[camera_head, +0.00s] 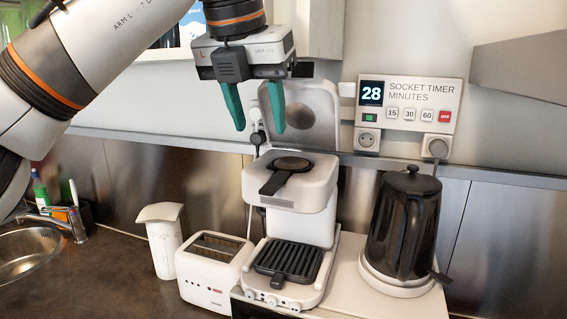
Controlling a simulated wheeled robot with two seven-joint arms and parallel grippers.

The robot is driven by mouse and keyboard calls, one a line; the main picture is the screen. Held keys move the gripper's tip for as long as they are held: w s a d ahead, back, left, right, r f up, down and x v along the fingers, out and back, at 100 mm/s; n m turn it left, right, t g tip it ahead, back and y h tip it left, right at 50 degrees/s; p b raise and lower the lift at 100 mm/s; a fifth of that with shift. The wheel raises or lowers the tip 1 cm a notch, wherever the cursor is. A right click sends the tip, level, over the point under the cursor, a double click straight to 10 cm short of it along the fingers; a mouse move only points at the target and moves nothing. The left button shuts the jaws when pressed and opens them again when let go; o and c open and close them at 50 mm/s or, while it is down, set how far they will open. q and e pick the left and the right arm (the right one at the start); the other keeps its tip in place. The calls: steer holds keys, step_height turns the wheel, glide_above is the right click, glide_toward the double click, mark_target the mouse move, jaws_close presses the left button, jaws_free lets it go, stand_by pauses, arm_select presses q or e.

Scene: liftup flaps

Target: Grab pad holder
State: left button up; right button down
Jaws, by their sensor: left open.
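The pad holder (276,181) is a black piece with a round dish and a handle pointing toward the front left. It sits in the top of the white coffee machine (318,210), whose lid (310,122) stands open behind it. My left gripper (258,128) comes in from the upper left with its green fingers pointing down. It is open and empty, above and slightly left of the pad holder, apart from it. Its fingers overlap the left part of the lid in the view. My right gripper is not in view.
A white toaster (190,279) and a white lidded container (163,243) stand left of the machine. A black kettle (405,222) stands to the right. A socket timer (408,102) reading 28 is on the wall. A sink (30,250) is at far left.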

arm_select(q)
steer(key=p, duration=0.2)
glide_above(273, 183)
steer(key=s+a, duration=0.1)
steer(key=s, duration=0.2)
steer(key=f, duration=0.5)
steer(key=shift+w+a+f, duration=0.1)
steer(key=shift+w+f, duration=0.05)
steer(key=shift+w, duration=0.1)
steer(key=shift+p+x, duration=0.75)
steer(key=shift+x, duration=1.25)
steer(key=shift+w+f+p, duration=0.15)
steer(key=shift+f+p, duration=0.1)
steer(key=shift+p, duration=0.05)
steer(key=shift+w+f, duration=0.1)
steer(key=shift+c, duration=0.7)
steer(key=c, duration=0.6)
jaws_close()
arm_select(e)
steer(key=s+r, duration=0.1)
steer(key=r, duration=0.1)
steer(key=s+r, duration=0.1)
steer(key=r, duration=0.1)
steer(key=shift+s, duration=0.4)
